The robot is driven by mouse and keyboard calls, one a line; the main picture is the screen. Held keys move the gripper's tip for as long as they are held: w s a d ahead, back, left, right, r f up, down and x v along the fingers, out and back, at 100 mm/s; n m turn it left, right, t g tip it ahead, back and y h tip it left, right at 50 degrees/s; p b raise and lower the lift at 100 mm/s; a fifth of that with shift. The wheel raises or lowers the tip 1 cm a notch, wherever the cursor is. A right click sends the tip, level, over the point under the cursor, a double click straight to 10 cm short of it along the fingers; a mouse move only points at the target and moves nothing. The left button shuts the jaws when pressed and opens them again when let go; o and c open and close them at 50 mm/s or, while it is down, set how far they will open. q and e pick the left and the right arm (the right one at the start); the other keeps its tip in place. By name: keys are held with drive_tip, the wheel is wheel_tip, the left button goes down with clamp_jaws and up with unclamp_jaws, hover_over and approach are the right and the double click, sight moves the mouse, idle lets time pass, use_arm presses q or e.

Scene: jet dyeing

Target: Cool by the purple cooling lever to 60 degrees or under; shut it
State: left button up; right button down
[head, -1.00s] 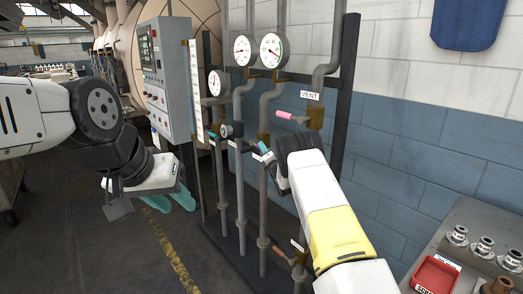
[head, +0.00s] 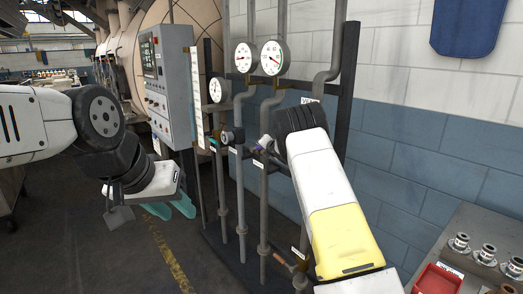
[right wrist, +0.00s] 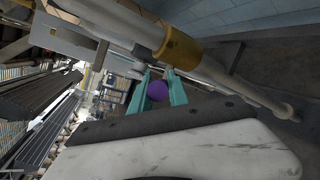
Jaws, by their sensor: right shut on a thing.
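The purple cooling lever's round knob (right wrist: 157,91) shows in the right wrist view between the two teal fingers of my right gripper (right wrist: 158,88), which is shut on it.
A grey control panel (head: 173,85) stands left of the pipe rack. Upright pipes (head: 240,190) and a dark post (head: 345,85) stand close to my right arm. A bench with a red tray (head: 437,280) and metal fittings (head: 487,253) is at the lower right.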

drive_tip(key=shift+w+a+r+g+h, duration=0.15)
drive_tip(key=shift+r+g+h, duration=0.15)
drive_tip(key=shift+g, duration=0.2)
idle(0.4)
drive_tip(key=c, duration=1.3)
unclamp_jaws()
drive_tip(key=shift+r, duration=0.1)
drive_tip(key=shift+s+r, duration=0.1)
drive_tip(key=shift+s, duration=0.15)
drive_tip(key=s+d, duration=0.1)
drive_tip(key=s, duration=0.3)
drive_tip(key=s+d, duration=0.1)
drive_tip(key=s, duration=0.3)
drive_tip(key=s+d, duration=0.1)
drive_tip(key=s, duration=0.3)
drive_tip(key=shift+d, duration=0.3)
